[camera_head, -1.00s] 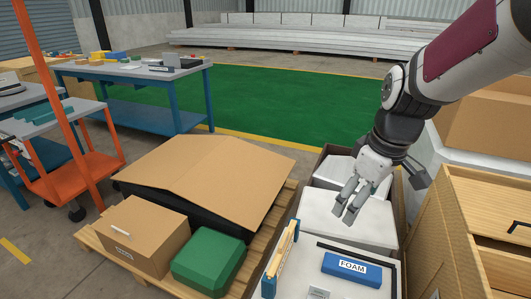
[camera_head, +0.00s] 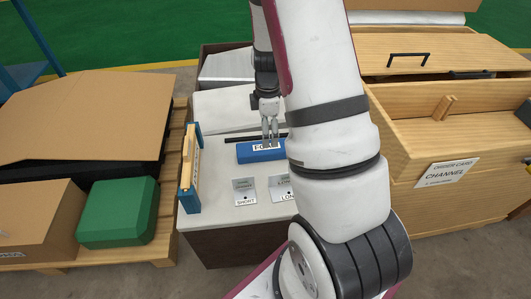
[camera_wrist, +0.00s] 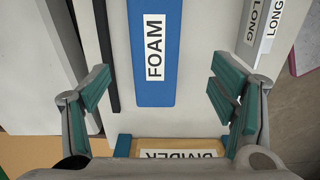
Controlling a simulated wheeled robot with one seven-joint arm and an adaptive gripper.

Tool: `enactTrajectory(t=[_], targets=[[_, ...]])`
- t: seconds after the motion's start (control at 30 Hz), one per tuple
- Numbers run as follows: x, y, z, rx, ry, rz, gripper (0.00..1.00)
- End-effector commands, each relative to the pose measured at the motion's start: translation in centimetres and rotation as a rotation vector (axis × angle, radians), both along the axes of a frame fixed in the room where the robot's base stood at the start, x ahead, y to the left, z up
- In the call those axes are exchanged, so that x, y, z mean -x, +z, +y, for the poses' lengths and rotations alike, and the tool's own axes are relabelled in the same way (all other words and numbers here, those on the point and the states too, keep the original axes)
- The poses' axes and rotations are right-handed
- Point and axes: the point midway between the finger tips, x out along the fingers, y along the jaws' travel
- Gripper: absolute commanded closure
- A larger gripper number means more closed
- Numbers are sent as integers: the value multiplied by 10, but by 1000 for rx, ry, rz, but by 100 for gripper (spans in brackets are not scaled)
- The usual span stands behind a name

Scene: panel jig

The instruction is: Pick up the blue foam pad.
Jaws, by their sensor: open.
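The blue foam pad (camera_head: 249,153), with a white FOAM label, lies flat on a white top in the head view. It also shows in the wrist view (camera_wrist: 154,95), running lengthwise between the two finger lines. My gripper (camera_head: 269,143) is above the pad and points down at it in the head view. In the wrist view my gripper (camera_wrist: 165,88) is open, with one green-padded finger on each side of the pad and clear gaps to it. Nothing is between the fingertips. My arm hides the pad's right end in the head view.
A wooden divider (camera_head: 190,172) with blue ends stands left of the pad. Metal plates labelled SHORT (camera_head: 245,191) and LONG (camera_head: 282,187) lie in front. A dark strip (camera_wrist: 96,50) runs beside the pad. A wooden cabinet (camera_head: 455,115) stands to the right, a green case (camera_head: 118,212) to the left.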

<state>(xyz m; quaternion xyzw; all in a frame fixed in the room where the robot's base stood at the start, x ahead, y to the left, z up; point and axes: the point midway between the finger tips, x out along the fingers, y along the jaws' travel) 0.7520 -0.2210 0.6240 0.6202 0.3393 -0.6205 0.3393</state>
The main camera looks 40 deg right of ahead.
Motion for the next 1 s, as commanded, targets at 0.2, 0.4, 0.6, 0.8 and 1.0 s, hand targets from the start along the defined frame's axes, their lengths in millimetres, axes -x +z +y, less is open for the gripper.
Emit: enactTrajectory(t=[0.2,0.4,0.6,0.8,1.0], targets=[[0,-31,0,-1,-1,1,22],[-1,-43,0,0,-1,2,22],[-7,-73,-3,0,-1,1,22],[-6,-86,-3,0,-1,0,22],[-7,-86,-3,0,-1,0,22]])
